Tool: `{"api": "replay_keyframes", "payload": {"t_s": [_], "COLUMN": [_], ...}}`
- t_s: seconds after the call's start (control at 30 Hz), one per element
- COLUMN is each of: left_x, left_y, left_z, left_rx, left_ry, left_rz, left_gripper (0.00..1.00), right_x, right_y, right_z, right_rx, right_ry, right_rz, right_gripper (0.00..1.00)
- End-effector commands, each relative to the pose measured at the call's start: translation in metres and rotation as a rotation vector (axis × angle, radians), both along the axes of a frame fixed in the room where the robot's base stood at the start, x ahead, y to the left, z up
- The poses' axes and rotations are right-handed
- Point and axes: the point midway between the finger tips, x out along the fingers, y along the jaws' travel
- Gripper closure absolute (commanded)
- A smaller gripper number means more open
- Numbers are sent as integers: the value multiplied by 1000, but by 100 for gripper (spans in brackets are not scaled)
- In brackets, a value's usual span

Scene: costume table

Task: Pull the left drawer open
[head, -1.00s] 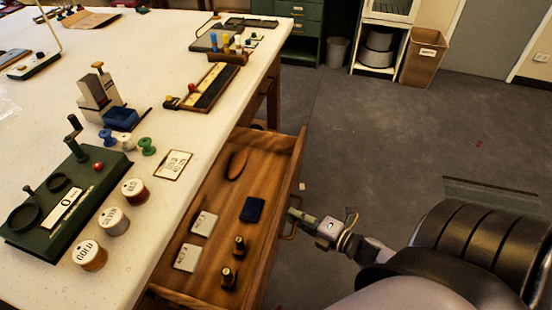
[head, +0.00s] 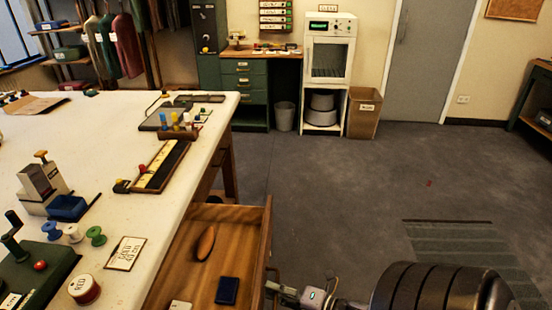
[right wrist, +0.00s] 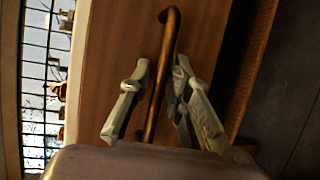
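The drawer (head: 180,252) stands pulled out from the right side of the white-topped table. It holds a brown oval piece (head: 205,243), a dark blue pad (head: 227,290) and part of a pale card (head: 180,306). My right gripper (head: 276,287) is at the drawer's front, low in the head view. In the right wrist view its two fingers (right wrist: 160,85) stand on either side of the bronze bar handle (right wrist: 168,50), with gaps showing, so it looks open around the bar. The near part of the drawer is cut off by the frame. My left gripper is out of view.
The tabletop (head: 110,190) carries thread spools, a green device (head: 40,268) and a card (head: 125,253) near the drawer. A cardboard bin (head: 363,113) and white cabinet (head: 329,75) stand at the back wall.

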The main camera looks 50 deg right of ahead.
Motion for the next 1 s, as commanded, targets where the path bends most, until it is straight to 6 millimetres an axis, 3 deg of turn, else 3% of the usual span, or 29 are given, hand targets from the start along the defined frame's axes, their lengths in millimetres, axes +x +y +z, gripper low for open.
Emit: {"api": "replay_keyframes", "payload": {"t_s": [0.27,0.7,1.0], "left_x": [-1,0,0], "left_y": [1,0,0], "left_z": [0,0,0], "left_rx": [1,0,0], "left_ry": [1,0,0], "left_rz": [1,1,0], "left_gripper": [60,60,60], "right_x": [-5,-85,-113], "right_y": [-1,-23,-30], "right_z": [1,16,22], "right_rx": [2,1,1], "right_ry": [1,4,0], "right_rz": [0,-2,0], "right_gripper": [82,82,82]}}
